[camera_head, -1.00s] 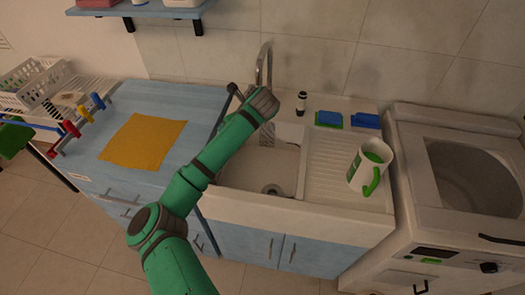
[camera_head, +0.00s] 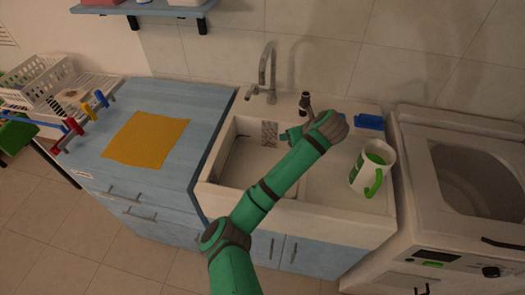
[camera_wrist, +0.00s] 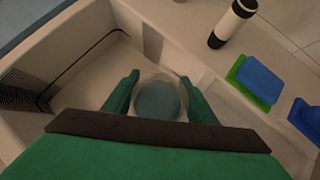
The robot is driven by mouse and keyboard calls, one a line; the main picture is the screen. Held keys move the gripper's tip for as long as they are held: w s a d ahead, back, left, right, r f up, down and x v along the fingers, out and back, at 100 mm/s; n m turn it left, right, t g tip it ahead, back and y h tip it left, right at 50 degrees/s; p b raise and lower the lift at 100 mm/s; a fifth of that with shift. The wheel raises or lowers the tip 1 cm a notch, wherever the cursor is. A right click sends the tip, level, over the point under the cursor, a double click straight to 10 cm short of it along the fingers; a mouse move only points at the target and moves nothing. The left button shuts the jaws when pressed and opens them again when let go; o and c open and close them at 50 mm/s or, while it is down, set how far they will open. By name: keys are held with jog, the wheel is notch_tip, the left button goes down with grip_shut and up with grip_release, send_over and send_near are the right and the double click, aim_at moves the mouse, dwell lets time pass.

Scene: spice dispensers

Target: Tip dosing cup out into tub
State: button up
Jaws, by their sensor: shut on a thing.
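My gripper (camera_wrist: 158,82) is shut on the dosing cup (camera_wrist: 158,99), a small round cup with a pale, see-through rim and teal-grey inside. The wrist view looks down on the cup between my two green fingers, above the white sink basin (camera_wrist: 85,82). In the head view my gripper (camera_head: 292,133) is over the right part of the basin (camera_head: 236,168), and the cup cannot be made out. I cannot tell how far the cup is tilted. No separate tub is clear; the sink basin is the only tub-like thing below my gripper.
A white jug (camera_head: 364,175) with a green handle stands on the drainboard, right of my arm. A faucet (camera_head: 270,68), a black-and-white bottle (camera_wrist: 232,22), a blue-green sponge (camera_wrist: 255,82) and a blue sponge (camera_head: 369,122) are behind. The orange cloth (camera_head: 146,138) lies left.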

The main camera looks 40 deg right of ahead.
jog(key=shift+f, duration=0.1)
dwell(0.3)
jog(key=shift+w+a+f+n+h, duration=0.2)
jog(key=shift+w+a+n+h, duration=0.1)
jog(key=shift+s+a+f+g+h, duration=0.2)
jog(key=shift+f+g+h, duration=0.05)
jog(key=shift+g+h, duration=0.15)
jog(key=shift+n+g+h, duration=0.5)
jog(key=shift+g+h, duration=0.1)
jog(key=shift+h, duration=0.2)
jog(key=f, duration=0.1)
jog(key=w+a+f, duration=0.1)
jog(key=f, duration=0.2)
jog(key=shift+w+a, duration=0.15)
jog(key=shift+r, duration=0.1)
jog(key=shift+w+a+p, duration=0.15)
jog(key=shift+w+p, duration=0.1)
jog(key=shift+p, duration=0.1)
